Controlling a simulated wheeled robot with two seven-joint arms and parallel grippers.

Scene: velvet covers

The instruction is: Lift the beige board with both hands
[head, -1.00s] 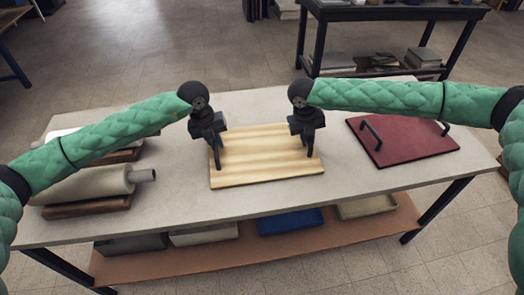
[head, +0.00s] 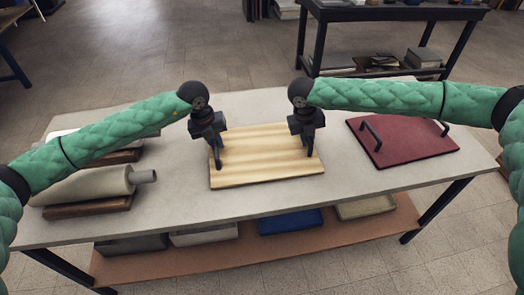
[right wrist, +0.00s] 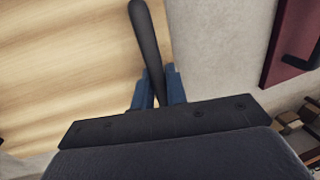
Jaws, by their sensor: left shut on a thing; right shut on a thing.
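The beige board (head: 264,160), pale with wood-like stripes, lies on the light table between my two grippers. A dark handle stands at each of its left and right ends, mostly hidden by the grippers in the head view. My left gripper (head: 217,160) is shut on the left handle. My right gripper (head: 308,145) is shut on the right handle. In the right wrist view the blue fingers (right wrist: 160,88) close around the dark bar of the right handle (right wrist: 147,40), with the striped board (right wrist: 70,60) beside it. I cannot see any gap under the board.
A dark red board (head: 405,142) with two black handles lies to the right on the table (head: 200,222). Beige rollers (head: 85,185) on brown stands are at the left. Bins, including a blue one (head: 290,221), sit on the lower shelf.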

